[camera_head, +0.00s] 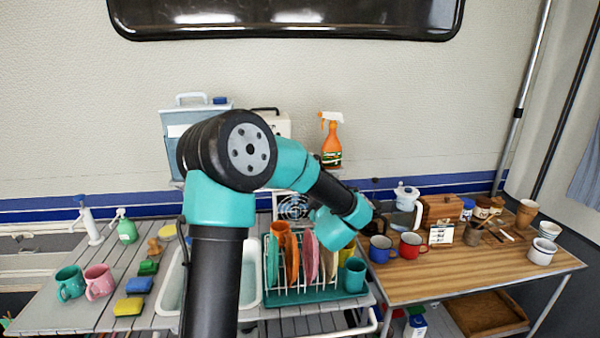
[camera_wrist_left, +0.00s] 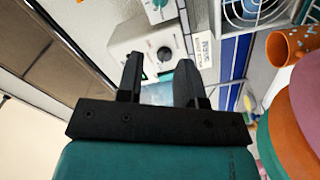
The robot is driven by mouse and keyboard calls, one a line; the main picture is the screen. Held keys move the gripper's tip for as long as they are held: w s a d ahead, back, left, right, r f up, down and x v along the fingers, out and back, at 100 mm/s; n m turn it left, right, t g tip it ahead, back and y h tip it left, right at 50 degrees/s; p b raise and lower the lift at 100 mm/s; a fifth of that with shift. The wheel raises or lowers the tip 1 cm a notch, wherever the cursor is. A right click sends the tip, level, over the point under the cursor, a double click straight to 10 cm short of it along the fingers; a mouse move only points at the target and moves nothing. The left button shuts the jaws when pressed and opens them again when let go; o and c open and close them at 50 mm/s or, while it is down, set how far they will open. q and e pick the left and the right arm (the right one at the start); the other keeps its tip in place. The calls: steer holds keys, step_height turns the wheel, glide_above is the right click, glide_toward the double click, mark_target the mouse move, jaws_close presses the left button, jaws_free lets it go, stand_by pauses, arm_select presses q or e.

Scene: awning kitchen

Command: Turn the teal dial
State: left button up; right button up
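A teal dial (camera_wrist_left: 156,10) shows at the top edge of the left wrist view, cut off by the frame, on a pale panel. A white box (camera_wrist_left: 127,46) with a round black knob (camera_wrist_left: 164,54) lies nearer to my left gripper (camera_wrist_left: 157,75) in that view. The left gripper's two black fingers are spread apart, with nothing held between them. The fingertips overlap the box's near part in the picture; I cannot tell whether they touch it. In the head view my arm covers much of the middle, and the dial cannot be made out. My right gripper is not in view.
A dish rack (camera_head: 318,295) with upright plates stands below my arm. A fan (camera_head: 292,207) is behind it. An orange spray bottle (camera_head: 331,140) stands at the back. Blue (camera_head: 380,249) and red (camera_head: 411,246) mugs stand on the wooden table (camera_head: 450,275) at right.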

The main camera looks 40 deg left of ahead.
arm_select(q)
steer(key=shift+a, duration=0.2)
steer(key=x, duration=1.7)
steer(key=shift+a, duration=0.1)
steer(key=shift+c, duration=0.3)
jaws_close()
